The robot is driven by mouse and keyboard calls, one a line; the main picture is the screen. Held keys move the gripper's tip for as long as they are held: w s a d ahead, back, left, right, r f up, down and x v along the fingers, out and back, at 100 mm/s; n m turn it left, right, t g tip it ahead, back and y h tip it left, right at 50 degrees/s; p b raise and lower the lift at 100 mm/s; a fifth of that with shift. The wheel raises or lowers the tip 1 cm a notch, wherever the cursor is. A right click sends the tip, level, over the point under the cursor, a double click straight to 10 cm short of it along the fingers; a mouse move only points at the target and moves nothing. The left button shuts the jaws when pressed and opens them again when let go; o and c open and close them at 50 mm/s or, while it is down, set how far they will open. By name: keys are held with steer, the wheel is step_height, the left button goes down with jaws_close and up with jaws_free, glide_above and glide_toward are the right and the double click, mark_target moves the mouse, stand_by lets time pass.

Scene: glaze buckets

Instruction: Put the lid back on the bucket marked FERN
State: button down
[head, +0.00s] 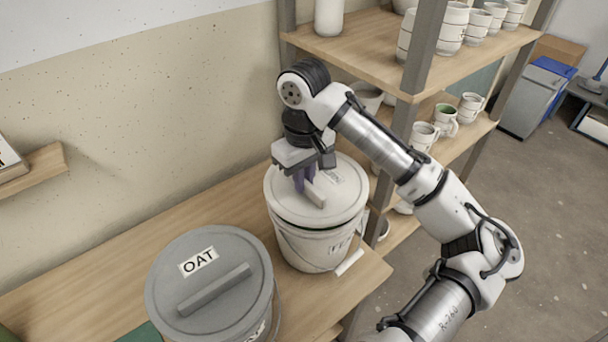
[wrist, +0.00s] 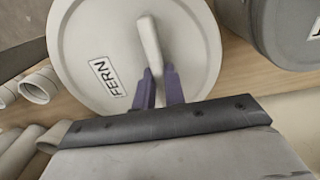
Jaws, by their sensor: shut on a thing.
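The FERN lid (head: 285,187) is a round off-white disc with a bar handle across its top. The lid, with its FERN label, also shows in the wrist view (wrist: 84,40). My gripper (head: 308,186) is above the lid, its purple fingers shut on the bar handle; the fingers show in the wrist view too (wrist: 160,88). The lid is over the top of an off-white bucket (head: 305,248), roughly level. A dark green line shows between lid and bucket at the front, so I cannot tell whether it is fully seated. The bucket's front label is hard to read.
A grey bucket with a lid marked OAT (head: 235,262) stands to the left on the wooden bench (head: 120,255). The bench edge is just right of the off-white bucket. A shelf unit (head: 375,50) with cups and pots stands behind and to the right.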

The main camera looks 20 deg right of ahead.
steer(key=shift+f+p, duration=0.4)
steer(key=shift+f, duration=0.45)
stand_by(1.9)
steer(key=c, duration=0.9)
jaws_free()
steer(key=shift+r, duration=0.1)
steer(key=shift+r+p, duration=3.45)
steer(key=shift+p, duration=0.45)
steer(key=shift+c, duration=0.5)
jaws_close()
